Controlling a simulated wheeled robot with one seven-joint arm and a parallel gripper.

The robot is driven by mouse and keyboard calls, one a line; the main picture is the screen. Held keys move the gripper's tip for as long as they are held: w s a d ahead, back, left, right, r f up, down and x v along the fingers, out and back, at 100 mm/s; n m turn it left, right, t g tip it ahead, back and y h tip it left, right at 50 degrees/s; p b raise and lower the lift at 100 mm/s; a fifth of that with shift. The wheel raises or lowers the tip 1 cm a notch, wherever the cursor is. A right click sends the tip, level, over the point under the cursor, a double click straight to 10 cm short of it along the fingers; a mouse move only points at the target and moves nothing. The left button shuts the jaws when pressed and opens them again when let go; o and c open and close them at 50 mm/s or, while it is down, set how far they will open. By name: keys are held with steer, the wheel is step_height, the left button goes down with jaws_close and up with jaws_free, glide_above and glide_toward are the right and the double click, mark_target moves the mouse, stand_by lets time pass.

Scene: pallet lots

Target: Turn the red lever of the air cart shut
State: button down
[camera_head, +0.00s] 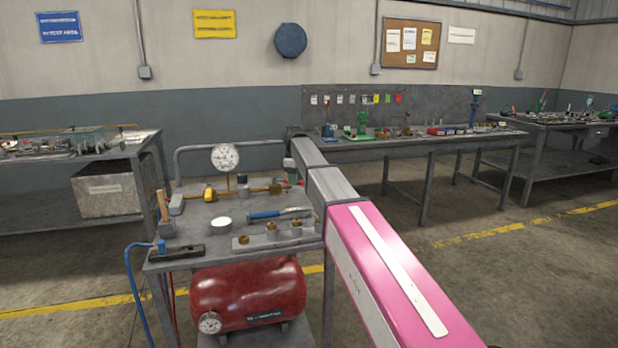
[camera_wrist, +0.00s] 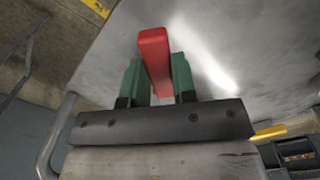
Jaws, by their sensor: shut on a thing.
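In the wrist view the red lever (camera_wrist: 153,44) stands between the two green fingers of my gripper (camera_wrist: 158,70). The fingers are shut on it, one on each side, and its end sticks out past them. In the head view the air cart (camera_head: 190,226) stands in front of me, with a red tank (camera_head: 248,296) on its lower shelf. My gripper (camera_head: 290,163) is at the cart's far right side, mostly behind my arm. The lever cannot be made out clearly in the head view, and its pivot is hidden.
On the cart top are a dial gauge (camera_head: 225,157), a brass pipe, a blue-handled tool (camera_head: 275,213) and a hammer (camera_head: 163,210). A blue hose (camera_head: 133,290) hangs at the left. Workbenches stand left and along the back wall. The floor at right is clear.

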steer(key=s+m, duration=0.1)
steer(key=s+a+m, duration=0.1)
steer(key=m, duration=0.1)
steer(key=shift+s, duration=0.1)
steer(key=m, duration=0.1)
steer(key=s+a+m, duration=0.1)
steer(key=shift+s+a+m, duration=0.2)
steer(key=shift+s+m, duration=0.05)
steer(key=shift+m, duration=0.05)
steer(key=s+a+m, duration=0.1)
steer(key=a+m, duration=0.1)
steer(key=m, duration=0.1)
steer(key=shift+s, duration=0.15)
steer(key=shift+s+a+m, duration=0.25)
steer(key=shift+a+m, duration=0.6)
steer(key=shift+m, duration=0.55)
steer(key=c, duration=0.9)
jaws_free()
step_height(320, 180, up, 11)
steer(key=shift+f, duration=0.1)
